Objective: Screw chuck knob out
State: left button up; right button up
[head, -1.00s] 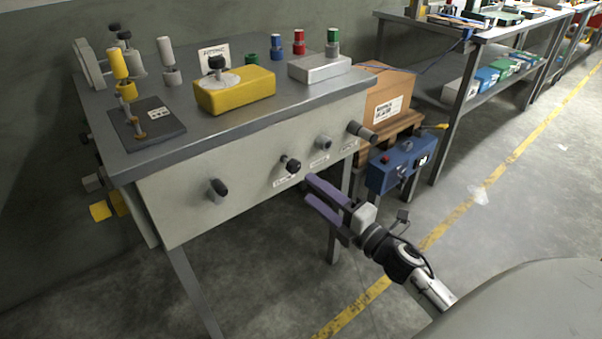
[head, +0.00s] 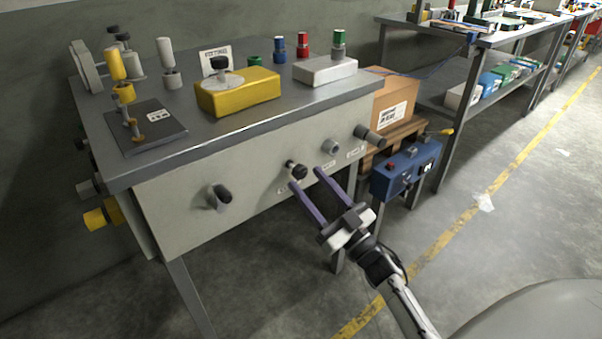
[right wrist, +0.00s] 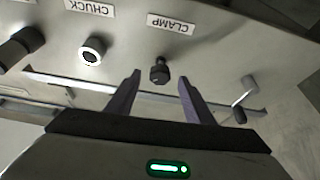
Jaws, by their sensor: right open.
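The front panel of the workbench (head: 265,178) carries a row of knobs. In the right wrist view, the labels appear upside down. The knob by the CLAMP label is small and black (right wrist: 160,72), also in the head view (head: 299,171). My right gripper (head: 307,178) is open and empty. In the wrist view the clamp knob appears between its fingertips; the chuck knob lies outside them. My left gripper is not seen.
A larger dark-ended knob (head: 369,135) is at the panel's right, and another knob (head: 218,196) at its left. A blue box (head: 405,168) stands close right of the bench. Yellow (head: 238,92) and white (head: 325,70) blocks sit on top.

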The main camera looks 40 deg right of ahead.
aim_at(303, 175)
jog(key=shift+x, duration=2)
jog(key=c, duration=1.1)
jog(key=shift+o, duration=0.2)
jog(key=shift+n, duration=0.3)
